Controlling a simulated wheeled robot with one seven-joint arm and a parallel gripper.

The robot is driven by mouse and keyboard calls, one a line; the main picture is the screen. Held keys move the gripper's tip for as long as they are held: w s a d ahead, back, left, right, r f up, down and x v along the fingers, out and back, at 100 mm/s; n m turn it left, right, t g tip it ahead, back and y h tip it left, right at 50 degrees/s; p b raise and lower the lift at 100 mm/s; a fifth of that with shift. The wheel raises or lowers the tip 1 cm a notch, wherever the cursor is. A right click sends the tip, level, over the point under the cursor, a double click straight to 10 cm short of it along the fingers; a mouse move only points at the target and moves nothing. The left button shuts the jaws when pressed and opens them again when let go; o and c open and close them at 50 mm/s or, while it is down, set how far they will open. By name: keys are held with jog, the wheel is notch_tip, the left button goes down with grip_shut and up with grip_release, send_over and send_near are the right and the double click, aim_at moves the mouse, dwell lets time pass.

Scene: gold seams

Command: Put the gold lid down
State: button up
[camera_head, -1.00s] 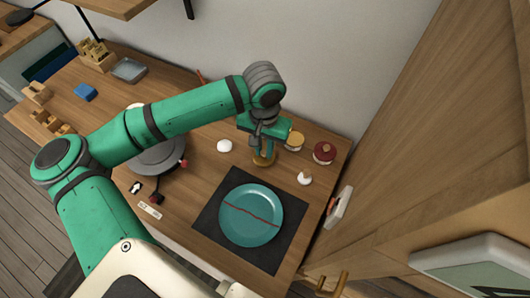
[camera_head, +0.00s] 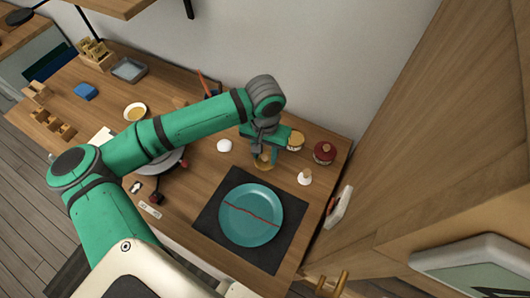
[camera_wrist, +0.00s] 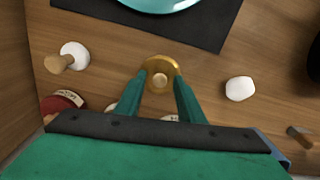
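The gold lid (camera_head: 263,163) is a small round disc with a pale knob. It appears to lie flat on the wooden table, behind the dark mat. My gripper (camera_head: 262,156) is low over it with its fingers spread apart. In the wrist view the gold lid (camera_wrist: 161,63) sits between and just past the fingertips (camera_wrist: 162,80), with gaps on either side of the knob. Whether a fingertip touches the rim I cannot tell.
A teal plate (camera_head: 250,227) with a red seam line lies on the dark mat (camera_head: 208,219). A white rounded object (camera_head: 224,145), a white-and-wood piece (camera_head: 305,177), a gold-topped jar (camera_head: 295,141) and a red-topped jar (camera_head: 324,152) stand nearby.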

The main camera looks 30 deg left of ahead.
aim_at(265, 157)
jog(key=shift+r, duration=0.1)
notch_tip(265, 157, up, 12)
dwell(0.5)
dwell(0.5)
